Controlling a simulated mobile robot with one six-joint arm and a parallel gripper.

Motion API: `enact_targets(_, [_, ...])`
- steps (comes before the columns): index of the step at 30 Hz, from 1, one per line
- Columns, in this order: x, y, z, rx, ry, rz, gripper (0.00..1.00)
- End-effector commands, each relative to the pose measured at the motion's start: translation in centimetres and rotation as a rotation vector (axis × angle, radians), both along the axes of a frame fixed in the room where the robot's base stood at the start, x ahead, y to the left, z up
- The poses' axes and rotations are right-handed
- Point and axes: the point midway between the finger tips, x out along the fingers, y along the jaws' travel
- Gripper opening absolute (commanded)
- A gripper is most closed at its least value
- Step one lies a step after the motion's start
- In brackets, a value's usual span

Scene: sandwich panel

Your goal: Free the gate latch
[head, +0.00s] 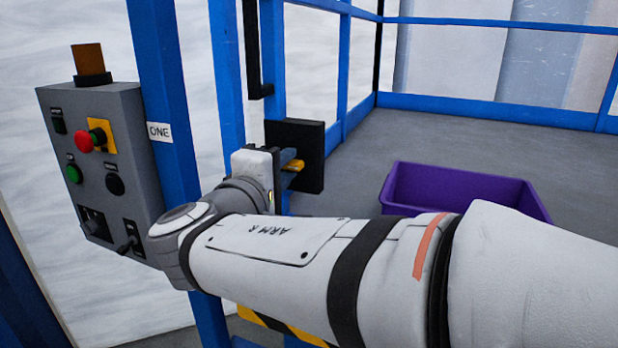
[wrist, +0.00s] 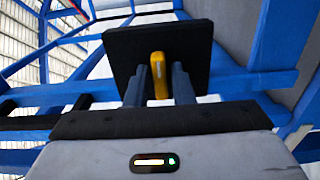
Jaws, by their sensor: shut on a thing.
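The gate latch shows as a black plate (head: 312,150) on the blue gate frame, with a yellow handle (head: 295,165) standing out from it. My gripper (head: 287,163) is at the handle, in front of the plate. In the wrist view, the yellow handle (wrist: 159,75) stands upright between the two fingers of my gripper (wrist: 160,85), with the black plate (wrist: 190,40) behind it. The gripper is shut on the handle. The head view hides part of the handle behind the fingers and wrist.
A grey control box (head: 105,165) with a red stop button stands left of my arm, beside a blue post (head: 165,90). A purple crate (head: 460,190) sits on the grey floor to the right, inside the blue fence. Blue rails surround the latch.

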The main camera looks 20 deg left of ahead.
Motion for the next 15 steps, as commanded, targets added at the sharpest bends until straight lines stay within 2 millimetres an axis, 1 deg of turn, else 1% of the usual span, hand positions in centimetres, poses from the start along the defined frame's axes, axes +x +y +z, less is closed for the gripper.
enact_targets(12, [0.03,-0.04,-0.06,0.005,0.001,-0.001,0.00])
enact_targets(13, [0.03,-0.04,-0.06,0.005,0.001,-0.001,0.24])
enact_targets(15, [0.02,-0.03,-0.05,0.005,0.001,-0.001,0.30])
